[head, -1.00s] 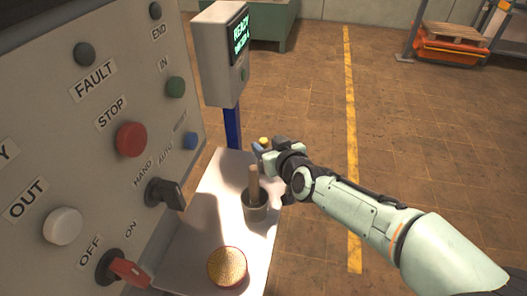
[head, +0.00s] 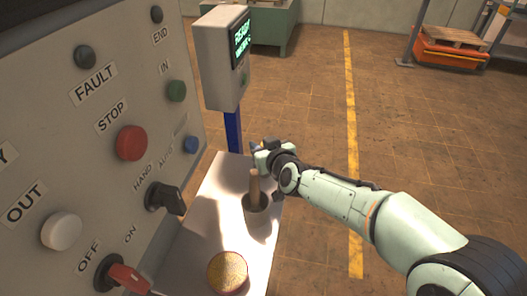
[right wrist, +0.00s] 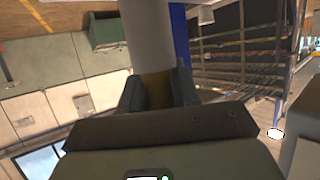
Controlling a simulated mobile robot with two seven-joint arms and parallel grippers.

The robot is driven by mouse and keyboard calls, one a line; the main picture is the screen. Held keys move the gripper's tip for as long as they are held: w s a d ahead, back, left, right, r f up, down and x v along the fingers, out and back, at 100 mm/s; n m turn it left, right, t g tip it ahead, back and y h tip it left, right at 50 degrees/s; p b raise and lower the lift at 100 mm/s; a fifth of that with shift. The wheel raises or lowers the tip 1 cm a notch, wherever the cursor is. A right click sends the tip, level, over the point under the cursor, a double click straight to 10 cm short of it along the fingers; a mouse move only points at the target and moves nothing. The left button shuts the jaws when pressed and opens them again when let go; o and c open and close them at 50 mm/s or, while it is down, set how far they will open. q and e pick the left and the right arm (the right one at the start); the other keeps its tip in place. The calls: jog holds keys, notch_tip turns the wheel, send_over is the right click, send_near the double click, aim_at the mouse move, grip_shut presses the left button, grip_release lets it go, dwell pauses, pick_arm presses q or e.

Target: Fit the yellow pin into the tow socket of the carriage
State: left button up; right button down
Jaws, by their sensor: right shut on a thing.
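My right gripper (head: 262,149) is at the far end of the white shelf, beyond the grey cup, with its fingers small and partly hidden by the wrist in the head view. In the right wrist view its two dark fingers (right wrist: 158,92) are closed on the yellow pin (right wrist: 157,88), which shows as a dull yellow piece between them. The pin cannot be made out in the head view. I cannot identify the carriage or its tow socket in either view. My left gripper is out of view.
A control panel (head: 100,150) stands at left. A display box (head: 222,62) on a blue post (head: 233,130) stands behind the gripper.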

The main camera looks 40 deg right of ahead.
jog(key=shift+r, duration=0.1)
notch_tip(320, 180, up, 6)
jog(key=p, duration=0.2)
jog(key=shift+d+p, duration=0.1)
jog(key=shift+p, duration=0.25)
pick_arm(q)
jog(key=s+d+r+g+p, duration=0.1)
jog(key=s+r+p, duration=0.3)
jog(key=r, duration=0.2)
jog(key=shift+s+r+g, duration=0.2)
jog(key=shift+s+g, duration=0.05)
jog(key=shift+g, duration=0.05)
pick_arm(e)
notch_tip(320, 180, up, 14)
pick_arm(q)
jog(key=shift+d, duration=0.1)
